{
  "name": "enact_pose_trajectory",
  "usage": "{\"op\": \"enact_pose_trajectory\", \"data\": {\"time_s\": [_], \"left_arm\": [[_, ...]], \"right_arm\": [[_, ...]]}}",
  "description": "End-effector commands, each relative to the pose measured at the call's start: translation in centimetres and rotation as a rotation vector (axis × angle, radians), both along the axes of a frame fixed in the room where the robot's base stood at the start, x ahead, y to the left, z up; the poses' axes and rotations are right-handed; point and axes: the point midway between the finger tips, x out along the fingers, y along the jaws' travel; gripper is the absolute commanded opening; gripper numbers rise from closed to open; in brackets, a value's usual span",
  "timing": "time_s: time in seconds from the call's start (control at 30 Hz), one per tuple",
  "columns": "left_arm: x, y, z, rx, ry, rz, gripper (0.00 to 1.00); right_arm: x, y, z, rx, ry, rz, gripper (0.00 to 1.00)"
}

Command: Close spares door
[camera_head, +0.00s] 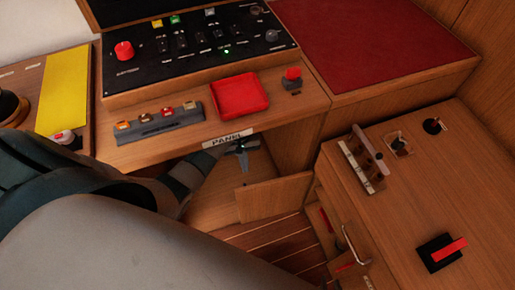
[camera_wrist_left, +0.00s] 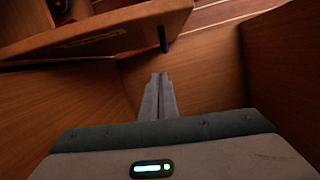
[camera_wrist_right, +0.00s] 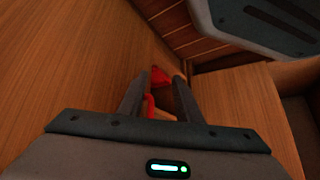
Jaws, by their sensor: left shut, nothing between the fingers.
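No label reading "spares" is legible. A wooden door-like panel (camera_head: 273,198) stands swung out beside the opening under the "PANEL" label; I cannot tell if it is the spares door. My left gripper (camera_head: 240,150) is just below that label, and its fingers are shut and empty in the left wrist view (camera_wrist_left: 158,85), between wooden walls. My right gripper (camera_wrist_right: 155,90) is open in the right wrist view, by a wooden face, with a red object (camera_wrist_right: 160,76) showing between and beyond its fingers. I cannot make it out in the head view.
The right cabinet (camera_head: 440,180) has a metal handle (camera_head: 356,247) and red pieces low on its side. A control console (camera_head: 190,50), a red tray (camera_head: 240,95) and a row of switches (camera_head: 160,122) sit above. Slatted floor (camera_head: 265,236) shows between the cabinets.

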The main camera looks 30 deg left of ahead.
Motion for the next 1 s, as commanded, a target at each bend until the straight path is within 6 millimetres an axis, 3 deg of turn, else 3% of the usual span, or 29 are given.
{"op": "enact_pose_trajectory", "data": {"time_s": [0.2,0.57,0.77,1.0], "left_arm": [[0.1,-0.9,1.6,-0.010,0.055,0.054,0.00],[0.1,-0.9,1.6,-0.010,0.056,0.055,0.00],[-0.1,-1.1,0.7,-0.009,0.059,0.054,0.00],[-0.6,-1.6,-2.1,-0.010,0.060,0.054,0.00]], "right_arm": [[-0.5,-0.1,-0.7,-0.042,0.028,0.056,0.31],[-0.5,-0.1,-0.7,-0.042,0.028,0.058,0.31],[-0.5,-0.1,-0.8,-0.043,0.032,0.057,0.31],[-0.8,-0.4,-1.2,-0.049,0.050,0.055,0.31]]}}
